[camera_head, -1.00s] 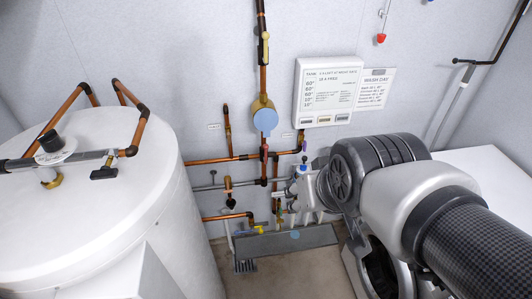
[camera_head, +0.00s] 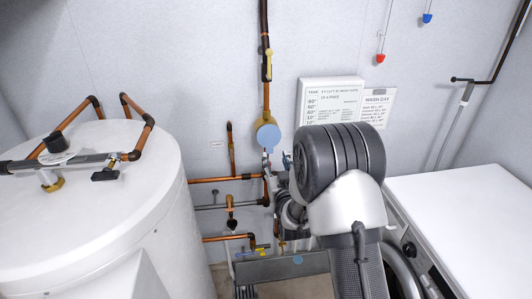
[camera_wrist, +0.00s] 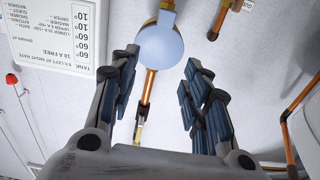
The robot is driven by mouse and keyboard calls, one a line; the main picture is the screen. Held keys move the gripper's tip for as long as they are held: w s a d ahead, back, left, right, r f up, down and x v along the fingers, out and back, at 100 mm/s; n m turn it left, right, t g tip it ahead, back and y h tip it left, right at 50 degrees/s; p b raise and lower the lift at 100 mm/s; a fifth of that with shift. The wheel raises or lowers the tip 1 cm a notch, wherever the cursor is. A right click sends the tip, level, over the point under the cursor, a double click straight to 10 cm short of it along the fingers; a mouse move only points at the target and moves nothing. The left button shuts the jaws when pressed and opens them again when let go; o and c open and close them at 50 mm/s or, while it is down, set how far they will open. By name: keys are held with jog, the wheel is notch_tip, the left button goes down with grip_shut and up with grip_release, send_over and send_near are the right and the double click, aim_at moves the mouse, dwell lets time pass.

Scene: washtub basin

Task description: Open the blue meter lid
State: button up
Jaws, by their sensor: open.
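The blue meter lid (camera_head: 268,137) is a round light-blue disc on a brass meter body (camera_head: 266,118) set in the vertical copper pipe. It looks shut over the meter's face. In the wrist view the lid (camera_wrist: 163,47) lies between and beyond my open fingers, nothing between the pads. My gripper (camera_wrist: 160,72) is open and empty. In the head view my gripper (camera_head: 277,163) is just below the lid, partly hidden by my wrist. I cannot tell whether a fingertip touches the lid.
A white tank (camera_head: 90,215) stands at the left and a white washing machine (camera_head: 470,215) at the right. Copper pipes (camera_head: 215,180) run below and beside the meter. A white display panel (camera_head: 325,92) and a wash-day card (camera_head: 378,105) hang on the wall right of it.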

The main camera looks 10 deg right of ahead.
notch_tip(320, 180, down, 7)
jog(key=s+t, duration=0.1)
jog(key=t, duration=0.1)
jog(key=t+b, duration=0.2)
send_near(270, 151)
jog(key=b+x, duration=0.3)
jog(key=x, duration=0.5)
jog(key=shift+a, duration=0.1)
jog(key=shift+c, duration=0.3)
grip_shut()
dwell(0.4)
